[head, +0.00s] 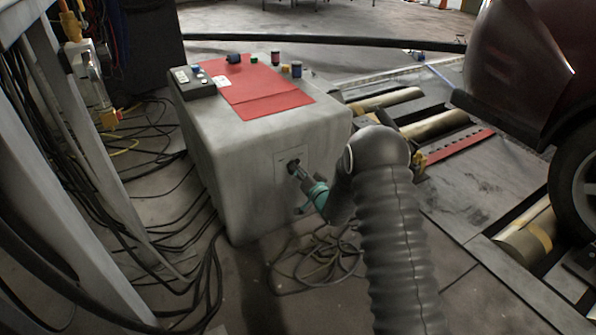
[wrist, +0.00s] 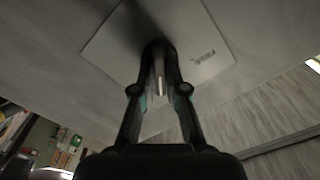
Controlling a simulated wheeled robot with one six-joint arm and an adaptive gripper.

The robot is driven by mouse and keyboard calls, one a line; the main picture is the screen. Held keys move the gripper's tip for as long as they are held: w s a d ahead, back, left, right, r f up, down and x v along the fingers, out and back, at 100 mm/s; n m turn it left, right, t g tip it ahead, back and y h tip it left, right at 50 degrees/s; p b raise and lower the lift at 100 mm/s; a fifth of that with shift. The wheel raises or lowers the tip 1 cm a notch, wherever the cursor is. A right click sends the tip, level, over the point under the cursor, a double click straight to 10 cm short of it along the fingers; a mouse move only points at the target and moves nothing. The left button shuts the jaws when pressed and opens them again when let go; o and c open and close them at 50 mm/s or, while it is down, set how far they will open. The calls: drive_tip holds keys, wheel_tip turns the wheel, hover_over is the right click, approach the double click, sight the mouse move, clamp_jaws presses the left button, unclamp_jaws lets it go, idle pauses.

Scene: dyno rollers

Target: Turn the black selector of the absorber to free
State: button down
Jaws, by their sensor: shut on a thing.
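The absorber (head: 225,150) is the large pale grey box left of centre in the head view. A square plate (head: 282,176) is on its front face. The black selector (head: 292,164) sits on this plate, partly hidden by my gripper (head: 299,172). In the wrist view my gripper (wrist: 159,48) is shut on the selector, its fingertips against the plate (wrist: 112,48). A pale line (wrist: 158,84) shows between the fingers. A small dark marking (wrist: 204,57) is on the plate, too small to read. Which setting the selector points to cannot be told.
On the absorber top are a red cloth (head: 268,100), a dark control box (head: 193,82) and several small jars (head: 296,69). Loose cables (head: 325,255) lie on the floor by it. Rollers (head: 435,125) and a dark red car (head: 520,65) are at the right.

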drive_tip(key=shift+s+a+n, duration=0.1)
drive_tip(key=shift+n, duration=4)
drive_tip(key=shift+a+n, duration=0.1)
drive_tip(key=shift+n, duration=4.3)
drive_tip(key=c, duration=1.2)
unclamp_jaws()
drive_tip(key=shift+s, duration=0.1)
drive_tip(key=v, duration=1.2)
